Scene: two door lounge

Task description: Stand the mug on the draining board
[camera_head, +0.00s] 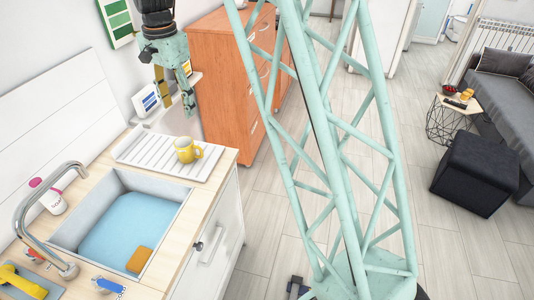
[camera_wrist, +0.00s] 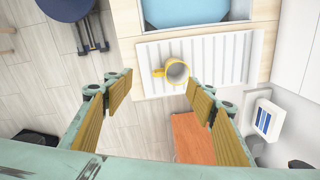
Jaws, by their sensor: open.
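A yellow mug (camera_head: 185,150) stands upright on the white ribbed draining board (camera_head: 140,156), near the board's right edge in the head view. In the wrist view the mug (camera_wrist: 177,72) is seen from above, its handle pointing left, on the draining board (camera_wrist: 225,62). My gripper (camera_head: 175,98) is open and empty, raised above the board, apart from the mug. In the wrist view its two fingers (camera_wrist: 160,97) are spread wide, with the mug beyond and between their tips.
A sink (camera_head: 60,232) with blue water and an orange sponge (camera_head: 139,259) lies in front of the board. A curved tap (camera_head: 45,205) and a pink-capped bottle (camera_head: 48,195) stand left of it. An orange drawer cabinet (camera_head: 240,80) stands behind the counter.

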